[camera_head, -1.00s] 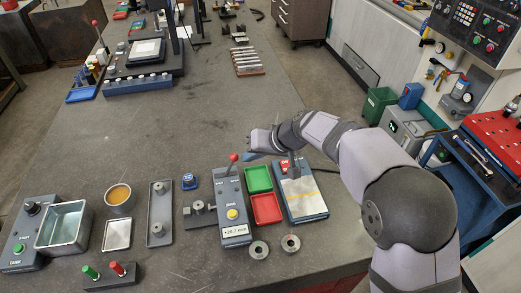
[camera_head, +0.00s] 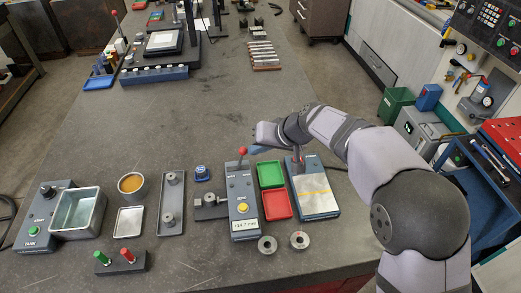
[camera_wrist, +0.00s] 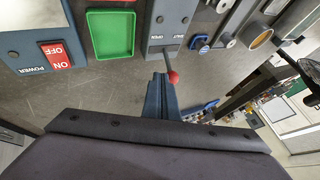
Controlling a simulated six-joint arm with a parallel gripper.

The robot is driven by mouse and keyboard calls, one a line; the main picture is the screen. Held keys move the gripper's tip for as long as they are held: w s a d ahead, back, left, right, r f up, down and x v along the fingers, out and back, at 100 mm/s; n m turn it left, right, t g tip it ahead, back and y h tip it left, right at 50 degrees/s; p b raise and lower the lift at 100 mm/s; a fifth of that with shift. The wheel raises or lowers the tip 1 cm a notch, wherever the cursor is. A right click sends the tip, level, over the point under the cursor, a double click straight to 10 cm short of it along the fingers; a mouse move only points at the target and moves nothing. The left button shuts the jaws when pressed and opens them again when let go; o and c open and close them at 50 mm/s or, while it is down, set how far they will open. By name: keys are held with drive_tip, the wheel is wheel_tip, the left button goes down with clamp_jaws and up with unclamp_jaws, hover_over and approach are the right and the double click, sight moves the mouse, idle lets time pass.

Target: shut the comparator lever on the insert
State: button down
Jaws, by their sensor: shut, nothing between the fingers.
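The comparator (camera_head: 242,195) is a dark blue-grey box with a yellow button and a readout that seems to say +14.7 mm. Its lever (camera_head: 243,151) has a red ball knob and stands up from the far end. In the wrist view the knob (camera_wrist: 173,77) is beside my fingers, and the OPEN and SHUT labels flank the lever. A small grey cylinder (camera_head: 210,200), apparently the insert, sits on the metal fixture at the comparator's left side. My gripper (camera_head: 255,150) is shut and empty, just right of the knob; I cannot tell whether it touches.
Green (camera_head: 270,174) and red (camera_head: 276,204) trays lie right of the comparator, then a power box (camera_head: 312,190) with a pale top. Two metal rings (camera_head: 267,244) lie in front. A long grey tray (camera_head: 172,200) stands left.

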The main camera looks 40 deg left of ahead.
drive_tip(key=shift+s+a+r+p, duration=0.45)
drive_tip(key=shift+s+a, duration=0.05)
drive_tip(key=shift+s, duration=0.05)
drive_tip(key=shift+s+a+r+t+h+p, duration=0.3)
drive_tip(key=shift+s+a+r+h+p, duration=0.15)
drive_tip(key=shift+p, duration=0.3)
drive_tip(key=shift+s+a+f, duration=0.15)
drive_tip(key=shift+s+a, duration=0.7)
drive_tip(key=shift+s, duration=0.05)
drive_tip(key=shift+s+a+f, duration=0.15)
drive_tip(key=shift+s+a, duration=0.7)
drive_tip(key=shift+d, duration=0.1)
drive_tip(key=b, duration=0.3)
approach(241, 149)
drive_tip(key=s+a+r, duration=0.2)
drive_tip(key=s+r, duration=0.3)
drive_tip(key=s, duration=0.1)
drive_tip(key=shift+a, duration=0.2)
